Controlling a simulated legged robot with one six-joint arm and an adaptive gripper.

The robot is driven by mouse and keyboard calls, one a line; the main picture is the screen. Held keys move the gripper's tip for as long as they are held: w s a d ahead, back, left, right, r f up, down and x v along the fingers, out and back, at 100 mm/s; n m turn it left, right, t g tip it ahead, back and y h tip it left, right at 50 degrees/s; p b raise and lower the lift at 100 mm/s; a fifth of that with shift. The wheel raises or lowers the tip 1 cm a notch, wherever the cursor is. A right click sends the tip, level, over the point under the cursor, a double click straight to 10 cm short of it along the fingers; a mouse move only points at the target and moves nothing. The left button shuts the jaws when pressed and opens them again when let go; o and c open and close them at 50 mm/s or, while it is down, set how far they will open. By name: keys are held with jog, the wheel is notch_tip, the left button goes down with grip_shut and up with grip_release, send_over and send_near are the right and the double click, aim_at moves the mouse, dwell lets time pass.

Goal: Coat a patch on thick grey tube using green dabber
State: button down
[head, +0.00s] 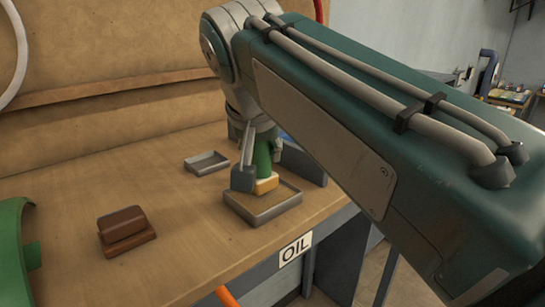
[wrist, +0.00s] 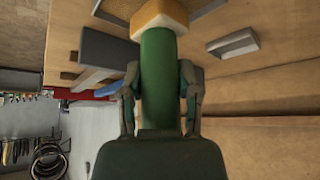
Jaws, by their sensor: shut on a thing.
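My gripper (head: 258,165) is shut around the green handle of the dabber (head: 263,152), which points down. The dabber's yellow-orange pad (head: 267,185) is at the back part of a shallow grey tray (head: 272,213) beside the OIL label; I cannot tell if it touches the tray floor. In the wrist view, my gripper's fingers (wrist: 158,85) flank the green handle (wrist: 158,60), with the pad (wrist: 160,14) beyond them.
A second grey tray (head: 206,163) lies further back. A brown block (head: 126,227) sits on the bench (head: 180,240) to the left. A curved green part (head: 14,240) stands at the left edge. A dark grey block (head: 305,163) stands right of the oil tray.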

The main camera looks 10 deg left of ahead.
jog(key=shift+r, duration=2.85)
